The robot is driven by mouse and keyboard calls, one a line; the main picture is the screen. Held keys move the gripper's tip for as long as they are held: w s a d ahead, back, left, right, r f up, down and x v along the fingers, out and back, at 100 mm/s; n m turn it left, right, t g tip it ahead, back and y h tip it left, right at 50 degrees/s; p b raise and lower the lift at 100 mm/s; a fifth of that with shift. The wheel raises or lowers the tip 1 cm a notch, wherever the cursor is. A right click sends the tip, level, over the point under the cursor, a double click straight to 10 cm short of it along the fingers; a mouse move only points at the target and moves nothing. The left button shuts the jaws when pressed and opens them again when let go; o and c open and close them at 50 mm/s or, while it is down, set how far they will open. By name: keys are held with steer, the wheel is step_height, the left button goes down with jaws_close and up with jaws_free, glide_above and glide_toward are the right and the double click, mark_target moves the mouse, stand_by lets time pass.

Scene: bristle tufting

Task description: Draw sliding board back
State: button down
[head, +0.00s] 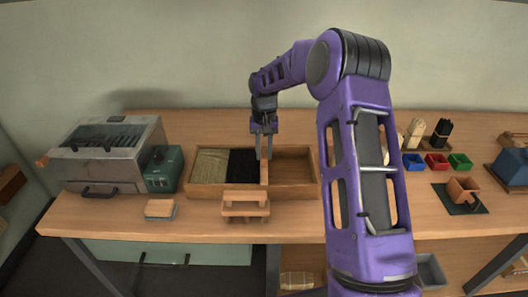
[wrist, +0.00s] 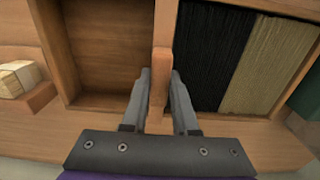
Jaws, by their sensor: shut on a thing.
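The sliding board (wrist: 162,50) is an upright wooden divider in the long wooden box (head: 204,191). My gripper (head: 264,153) is above the box and shut on the board, with one finger on each side of it in the wrist view (wrist: 159,95). In the head view the board (head: 265,172) stands directly beside the black bristles (head: 243,167). Tan bristles (head: 210,166) fill the box's left end. The compartment (head: 290,169) to the right of the board looks empty.
A small wooden stand (head: 245,203) is in front of the box. A grey machine (head: 110,155) and a green unit (head: 163,170) stand to the left, with a small block (head: 160,208) before them. Blue (head: 413,162), red (head: 437,162) and green bins (head: 460,162) are right of my arm.

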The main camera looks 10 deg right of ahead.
steer(key=s+d, duration=0.1)
steer(key=d, duration=0.3)
steer(key=s+d+p, duration=0.1)
steer(key=d, duration=0.9)
steer(key=shift+s+d, duration=0.15)
steer(key=shift+s, duration=0.25)
steer(key=c, duration=0.7)
jaws_free()
steer(key=shift+d, duration=0.1)
steer(key=shift+r, duration=0.1)
step_height(320, 180, up, 17)
steer(key=shift+r+p, duration=0.15)
steer(key=shift+p, duration=0.8)
